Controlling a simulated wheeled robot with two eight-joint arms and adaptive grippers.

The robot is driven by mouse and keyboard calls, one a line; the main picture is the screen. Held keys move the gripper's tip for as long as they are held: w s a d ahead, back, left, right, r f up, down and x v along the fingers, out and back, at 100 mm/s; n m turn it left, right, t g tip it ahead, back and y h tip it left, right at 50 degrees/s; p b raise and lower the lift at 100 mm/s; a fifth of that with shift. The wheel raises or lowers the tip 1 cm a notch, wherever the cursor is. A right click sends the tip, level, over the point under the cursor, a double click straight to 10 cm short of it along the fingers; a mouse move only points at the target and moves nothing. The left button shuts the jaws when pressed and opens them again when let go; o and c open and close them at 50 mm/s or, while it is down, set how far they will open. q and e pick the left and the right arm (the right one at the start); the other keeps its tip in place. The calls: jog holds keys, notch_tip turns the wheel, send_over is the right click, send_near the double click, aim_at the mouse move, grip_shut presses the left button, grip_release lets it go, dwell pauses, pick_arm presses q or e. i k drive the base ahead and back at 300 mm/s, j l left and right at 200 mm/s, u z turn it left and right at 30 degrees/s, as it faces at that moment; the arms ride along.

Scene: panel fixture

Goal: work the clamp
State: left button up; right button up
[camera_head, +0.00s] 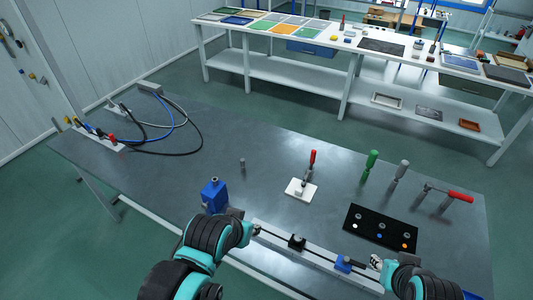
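A toggle clamp with an upright red handle (312,158) stands on a white base plate (300,189) near the middle of the grey table. Another tool with a red grip (460,196) stands at the right, lying roughly level on uprights; I cannot tell whether it is also a clamp. My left gripper (250,226) is low in the view, by the left end of a pale rail and right of a blue block, apart from the white-plate clamp. My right gripper (376,262) is by the rail's right part, near a small blue slider. Both grippers are too small to read.
The pale rail (320,257) carries a black block (297,242) and a blue slider (343,263). A blue block (214,195) stands left. A black panel (381,229), green handle (371,160) and grey handle (400,170) are right. Cables (172,125) lie far left. The table's middle-left is clear.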

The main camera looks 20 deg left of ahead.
aim_at(313, 154)
jog(key=u, duration=0.15)
jog(key=i+j+z, duration=0.15)
jog(key=j+z, duration=0.2)
jog(key=i+j+z, duration=0.1)
jog(key=j+z, duration=0.25)
jog(key=i+j+z, duration=0.1)
jog(key=j+z, duration=0.2)
